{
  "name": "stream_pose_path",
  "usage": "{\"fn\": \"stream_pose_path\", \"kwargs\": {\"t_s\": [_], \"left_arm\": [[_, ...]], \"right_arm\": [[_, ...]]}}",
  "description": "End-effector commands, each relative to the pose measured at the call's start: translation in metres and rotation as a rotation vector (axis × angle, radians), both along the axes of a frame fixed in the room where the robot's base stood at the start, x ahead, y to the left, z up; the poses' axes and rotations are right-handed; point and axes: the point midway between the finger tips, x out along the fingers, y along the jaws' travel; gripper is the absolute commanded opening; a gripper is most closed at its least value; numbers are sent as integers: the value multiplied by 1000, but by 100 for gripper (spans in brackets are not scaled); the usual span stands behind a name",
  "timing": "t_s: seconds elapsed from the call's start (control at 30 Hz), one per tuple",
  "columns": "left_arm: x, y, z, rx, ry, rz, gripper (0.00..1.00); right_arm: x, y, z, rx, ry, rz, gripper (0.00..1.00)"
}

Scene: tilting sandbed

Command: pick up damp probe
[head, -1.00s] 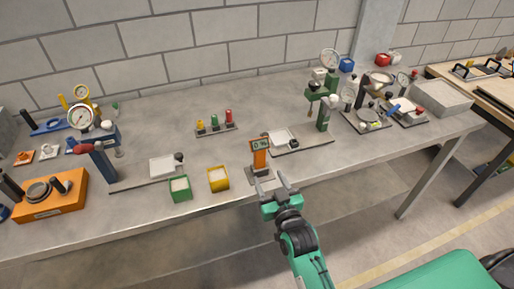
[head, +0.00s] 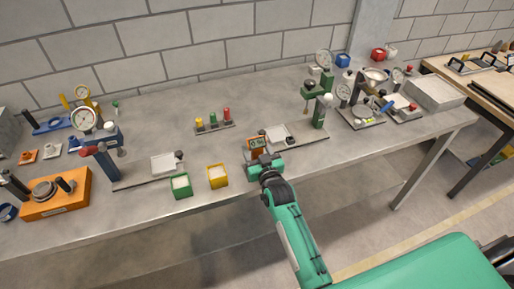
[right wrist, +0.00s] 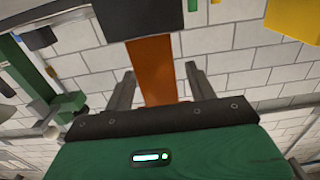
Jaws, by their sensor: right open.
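The damp probe appears to be the orange upright device with a small display (head: 257,144), near the front edge of the bench. My right gripper (head: 262,156) is at its front side, with the jaws open. In the right wrist view the orange body (right wrist: 154,70) lies between the two open fingers (right wrist: 159,78), with a gap on each side. The probe's lower part is hidden behind the gripper in the head view. My left gripper is not in view.
A yellow box (head: 217,183) and a green box (head: 181,193) stand left of the probe. A flat stand with a white plate (head: 277,134) lies just right of it. A rack of coloured pegs (head: 214,129) stands behind. Bare bench (head: 165,105) shows at the back.

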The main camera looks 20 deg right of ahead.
Motion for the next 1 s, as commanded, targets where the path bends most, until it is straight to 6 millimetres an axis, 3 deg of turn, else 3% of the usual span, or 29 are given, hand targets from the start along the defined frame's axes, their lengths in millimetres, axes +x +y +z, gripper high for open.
{"fn": "stream_pose_path", "kwargs": {"t_s": [0.13, 0.37, 0.6, 1.0], "left_arm": [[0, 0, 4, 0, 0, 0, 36], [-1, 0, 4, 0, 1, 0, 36], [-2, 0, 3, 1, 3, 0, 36], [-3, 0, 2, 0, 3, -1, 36]], "right_arm": [[11, 0, 0, 0, 0, 0, 56], [11, 0, -1, 0, 0, 0, 56], [11, 0, -1, 0, 0, 0, 14], [11, 0, 4, 1, -2, 0, 14]]}}
